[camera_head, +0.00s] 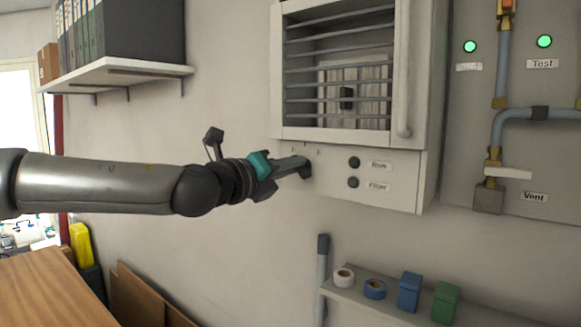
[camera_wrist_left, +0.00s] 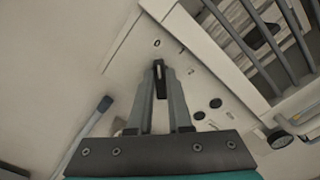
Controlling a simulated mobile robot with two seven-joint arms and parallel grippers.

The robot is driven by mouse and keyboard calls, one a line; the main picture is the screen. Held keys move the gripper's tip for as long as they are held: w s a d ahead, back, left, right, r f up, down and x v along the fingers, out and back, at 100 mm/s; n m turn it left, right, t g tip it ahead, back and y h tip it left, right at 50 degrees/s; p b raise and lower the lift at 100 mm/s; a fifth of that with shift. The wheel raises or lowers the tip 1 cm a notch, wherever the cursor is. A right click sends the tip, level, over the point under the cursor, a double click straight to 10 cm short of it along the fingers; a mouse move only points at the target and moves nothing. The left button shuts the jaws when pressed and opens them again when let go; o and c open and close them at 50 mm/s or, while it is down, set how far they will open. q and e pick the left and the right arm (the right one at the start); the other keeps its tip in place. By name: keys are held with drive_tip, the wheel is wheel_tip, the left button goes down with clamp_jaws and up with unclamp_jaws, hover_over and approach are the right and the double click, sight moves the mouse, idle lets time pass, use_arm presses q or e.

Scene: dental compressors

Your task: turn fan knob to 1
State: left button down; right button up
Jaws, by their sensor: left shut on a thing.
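The fan knob (camera_wrist_left: 159,80) is a small dark knob with a pale line, between my fingertips in the left wrist view. It looks nearly upright in that picture, its upper end toward the "0" mark (camera_wrist_left: 157,43). Other small marks lie to the right of the "0", too small to read surely. My left gripper (camera_head: 305,168) is shut on the knob at the lower left of the white cabinet (camera_head: 400,190); its fingers also show in the left wrist view (camera_wrist_left: 160,88). In the head view the gripper hides the knob. My right gripper is in neither view.
Two black buttons (camera_head: 354,163) with labels sit right of the knob. A barred window (camera_head: 340,60) is above. A shelf (camera_head: 385,308) with tape rolls and boxes is below; a vertical pipe (camera_head: 323,260) stands at its left. Wall pipes (camera_head: 497,110) are at right.

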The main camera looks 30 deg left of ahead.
use_arm(q)
drive_tip(key=shift+m, duration=0.3)
drive_tip(key=shift+d+m+b, duration=0.2)
drive_tip(key=shift+m+b, duration=2.15)
drive_tip(key=shift+m, duration=1.65)
drive_tip(key=c, duration=0.8)
unclamp_jaws()
drive_tip(key=shift+r, duration=0.1)
drive_tip(key=shift+c, duration=0.2)
drive_tip(key=shift+s, duration=0.1)
drive_tip(key=s+a+b, duration=0.1)
drive_tip(key=s+b, duration=0.3)
drive_tip(key=s, duration=1.1)
drive_tip(key=shift+w+a, duration=0.1)
